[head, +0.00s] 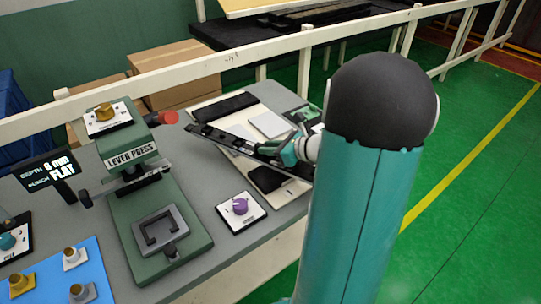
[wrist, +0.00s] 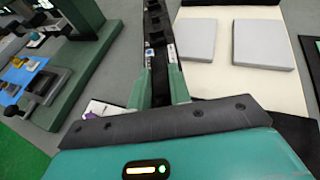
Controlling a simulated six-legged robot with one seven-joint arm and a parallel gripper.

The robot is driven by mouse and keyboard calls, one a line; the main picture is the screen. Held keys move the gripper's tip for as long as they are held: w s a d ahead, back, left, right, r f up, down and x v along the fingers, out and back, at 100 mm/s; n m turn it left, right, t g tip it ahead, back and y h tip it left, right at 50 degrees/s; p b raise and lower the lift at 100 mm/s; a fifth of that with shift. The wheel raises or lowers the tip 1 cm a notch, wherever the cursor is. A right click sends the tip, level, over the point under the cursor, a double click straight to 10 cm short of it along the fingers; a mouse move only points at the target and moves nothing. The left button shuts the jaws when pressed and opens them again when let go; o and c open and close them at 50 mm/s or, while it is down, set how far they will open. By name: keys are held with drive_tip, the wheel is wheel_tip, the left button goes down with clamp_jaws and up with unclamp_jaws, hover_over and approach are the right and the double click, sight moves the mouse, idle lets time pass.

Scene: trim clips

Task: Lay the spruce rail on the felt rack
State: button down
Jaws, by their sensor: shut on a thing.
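A long dark rail (head: 232,139), which I take for the spruce rail, carries small clips along its length. My gripper (head: 288,154) is shut on it near its right end. In the wrist view the rail (wrist: 154,30) runs up and away between my fingers (wrist: 157,88). A cream board (head: 236,117) with dark pads at its far and near ends and pale grey squares between them looks like the felt rack. The rail crosses over the board, its left end past the board's edge. I cannot tell whether it touches. The board (wrist: 218,78) also shows in the wrist view, right of the rail.
A green lever press (head: 133,170) with a red-tipped handle stands left of the rail. A plate with a purple knob (head: 240,207) lies in front of the board. A blue mat (head: 55,272) with several knobs is at the near left. A white railing (head: 230,63) runs behind.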

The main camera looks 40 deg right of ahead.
drive_tip(key=shift+w+d+f, duration=0.1)
drive_tip(key=shift+d+f, duration=0.25)
drive_tip(key=shift+f, duration=0.1)
drive_tip(key=shift+d+f, duration=0.1)
drive_tip(key=shift+f, duration=1.55)
drive_tip(key=shift+f, duration=0.15)
drive_tip(key=c, duration=1.3)
unclamp_jaws()
